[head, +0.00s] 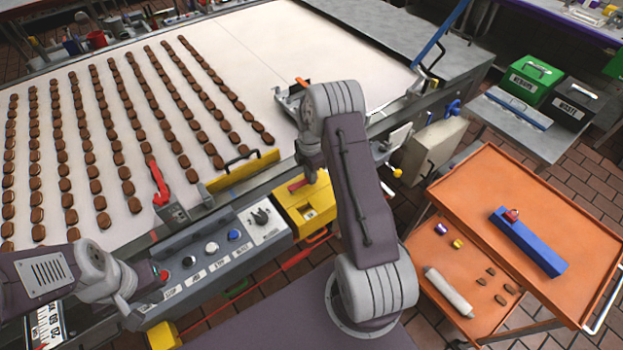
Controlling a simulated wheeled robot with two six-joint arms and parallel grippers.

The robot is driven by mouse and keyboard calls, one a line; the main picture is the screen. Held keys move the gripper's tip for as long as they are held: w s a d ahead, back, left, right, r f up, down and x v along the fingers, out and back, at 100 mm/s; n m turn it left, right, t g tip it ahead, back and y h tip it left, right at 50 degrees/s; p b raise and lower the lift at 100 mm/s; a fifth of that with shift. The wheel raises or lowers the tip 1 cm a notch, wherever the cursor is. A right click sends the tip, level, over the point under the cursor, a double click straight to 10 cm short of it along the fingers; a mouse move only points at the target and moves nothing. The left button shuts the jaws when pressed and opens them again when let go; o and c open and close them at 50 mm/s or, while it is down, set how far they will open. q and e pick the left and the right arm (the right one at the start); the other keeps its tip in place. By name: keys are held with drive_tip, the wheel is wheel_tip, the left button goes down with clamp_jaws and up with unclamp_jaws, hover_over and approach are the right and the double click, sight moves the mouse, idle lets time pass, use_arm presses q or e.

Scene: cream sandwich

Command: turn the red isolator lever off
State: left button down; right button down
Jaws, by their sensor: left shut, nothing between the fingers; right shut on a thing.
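A yellow box (322,207) with a label is on the front side of the conveyor. A short red lever (297,185) lies across its top, and its right part is hidden behind my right wrist. My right gripper (311,176) points down at this lever and is shut on it, though the fingertips are mostly covered. A taller red lever (158,182) stands on a grey mount at the belt's edge, apart from both grippers. My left gripper (142,306) is shut and empty beside the left end of the button panel.
The grey button panel (213,262) lies between my grippers. A yellow guard with a black handle (243,170) stands on the belt's edge. Rows of brown biscuits cover the belt's left. An orange cart (590,225) with a blue block (528,243) stands at right.

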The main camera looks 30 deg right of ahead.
drive_tip(key=shift+w+n, duration=0.4)
drive_tip(key=shift+n, duration=0.1)
drive_tip(key=shift+w+r, duration=0.1)
drive_tip(key=c, duration=1.3)
unclamp_jaws()
wheel_tip(320, 180, up, 9)
drive_tip(key=shift+b, duration=1.15)
drive_tip(key=shift+a, duration=0.1)
